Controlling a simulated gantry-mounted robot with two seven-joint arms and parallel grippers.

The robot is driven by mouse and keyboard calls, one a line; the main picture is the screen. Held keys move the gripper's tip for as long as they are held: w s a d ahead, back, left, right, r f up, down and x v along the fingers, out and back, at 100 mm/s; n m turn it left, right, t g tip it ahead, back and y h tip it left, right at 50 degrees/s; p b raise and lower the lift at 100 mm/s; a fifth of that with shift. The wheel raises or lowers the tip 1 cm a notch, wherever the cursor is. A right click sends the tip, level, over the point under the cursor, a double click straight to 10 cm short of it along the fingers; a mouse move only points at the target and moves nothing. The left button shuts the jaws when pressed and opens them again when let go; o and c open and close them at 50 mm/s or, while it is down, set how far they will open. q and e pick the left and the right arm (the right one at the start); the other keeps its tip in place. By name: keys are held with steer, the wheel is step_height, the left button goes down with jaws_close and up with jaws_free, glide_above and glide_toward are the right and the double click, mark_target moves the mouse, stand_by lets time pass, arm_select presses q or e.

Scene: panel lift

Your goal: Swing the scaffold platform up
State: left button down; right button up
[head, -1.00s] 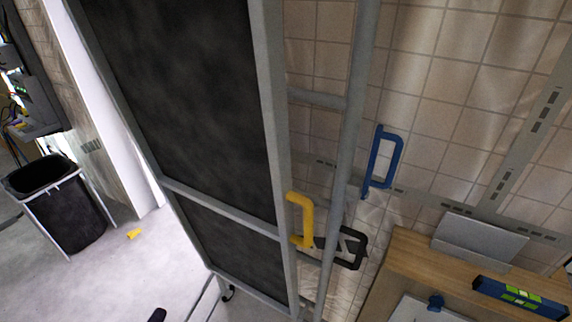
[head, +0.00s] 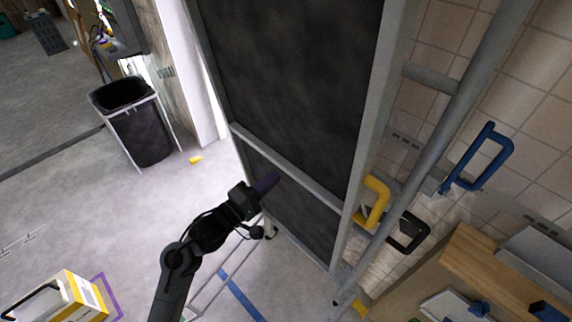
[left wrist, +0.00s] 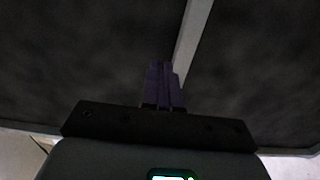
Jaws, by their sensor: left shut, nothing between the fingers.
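The scaffold platform (head: 290,75) is a dark panel in a grey metal frame and stands upright, slightly tilted in the head view. A grey crossbar (head: 290,165) runs across its lower part. My left gripper (head: 268,182) is shut and empty, with its purple fingers in front of the panel's lower section, just below the crossbar. In the left wrist view the shut fingers (left wrist: 163,85) point at the dark panel (left wrist: 90,50), beside the grey bar (left wrist: 190,45). Whether they touch it I cannot tell. My right gripper is not in view.
A yellow handle (head: 375,200), a black handle (head: 410,235) and a blue handle (head: 480,158) are right of the panel by a grey post (head: 440,130). A wooden bench (head: 490,265) stands at lower right. A black bin (head: 140,125) and a yellow box (head: 65,295) stand left on open floor.

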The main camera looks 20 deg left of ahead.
mark_target(294, 160)
arm_select(q)
steer(key=shift+p+x, duration=0.4)
steer(key=shift+x, duration=2.5)
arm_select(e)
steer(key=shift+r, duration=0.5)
